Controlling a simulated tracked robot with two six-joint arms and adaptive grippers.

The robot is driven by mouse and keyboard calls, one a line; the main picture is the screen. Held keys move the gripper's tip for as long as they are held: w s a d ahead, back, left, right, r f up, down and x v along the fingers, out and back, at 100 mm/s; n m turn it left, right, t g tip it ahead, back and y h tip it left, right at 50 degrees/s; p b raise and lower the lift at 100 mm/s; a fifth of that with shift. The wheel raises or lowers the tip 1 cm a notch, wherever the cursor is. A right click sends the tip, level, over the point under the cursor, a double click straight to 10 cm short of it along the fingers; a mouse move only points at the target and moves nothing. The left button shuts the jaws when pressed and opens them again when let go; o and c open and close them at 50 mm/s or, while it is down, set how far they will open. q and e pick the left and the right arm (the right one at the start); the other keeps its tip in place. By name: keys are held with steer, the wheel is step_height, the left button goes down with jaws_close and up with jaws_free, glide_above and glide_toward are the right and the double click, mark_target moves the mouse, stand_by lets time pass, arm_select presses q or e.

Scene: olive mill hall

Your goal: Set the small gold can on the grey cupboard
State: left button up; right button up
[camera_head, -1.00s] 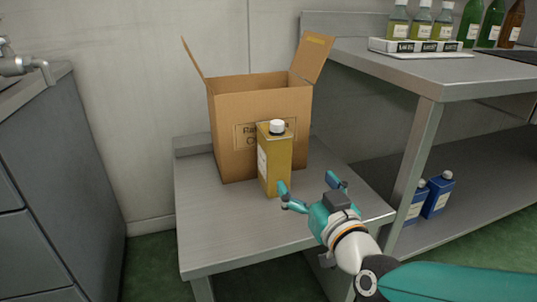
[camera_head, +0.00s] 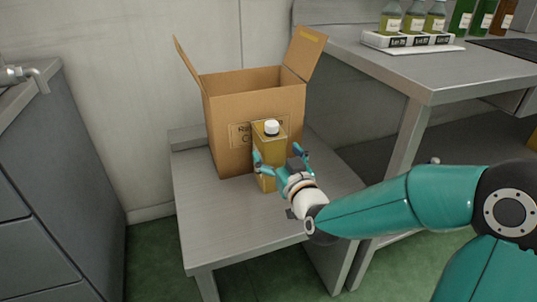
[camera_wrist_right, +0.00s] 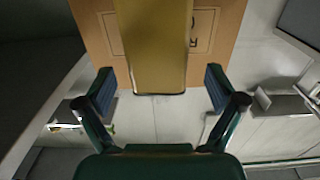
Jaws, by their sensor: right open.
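The small gold can (camera_head: 270,146) with a white cap stands upright on a low grey metal table, in front of a cardboard box. My right gripper (camera_head: 279,161) is open, with one finger on each side of the can's lower part. In the right wrist view the can (camera_wrist_right: 159,45) shows between the two spread fingers (camera_wrist_right: 160,88), with a gap on both sides. A grey cupboard (camera_head: 75,185) with drawer fronts stands at the left, and only part of its top shows. My left gripper is not in view.
The open cardboard box (camera_head: 228,110) stands close behind the can. The low table (camera_head: 215,225) is bare at front left. A higher metal bench (camera_head: 385,70) at right carries a rack of bottles (camera_head: 410,38). A tap (camera_head: 25,75) juts over the cupboard's top.

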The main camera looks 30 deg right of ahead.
mark_target(268, 136)
steer(key=shift+r+b+x, duration=0.15)
steer(key=shift+b+x, duration=0.1)
steer(key=shift+x, duration=1.35)
steer(key=shift+r+b+x, duration=0.15)
steer(key=shift+b+x, duration=0.1)
steer(key=shift+x, duration=1.35)
steer(key=shift+d, duration=0.1)
jaws_close()
steer(key=shift+r, duration=0.2)
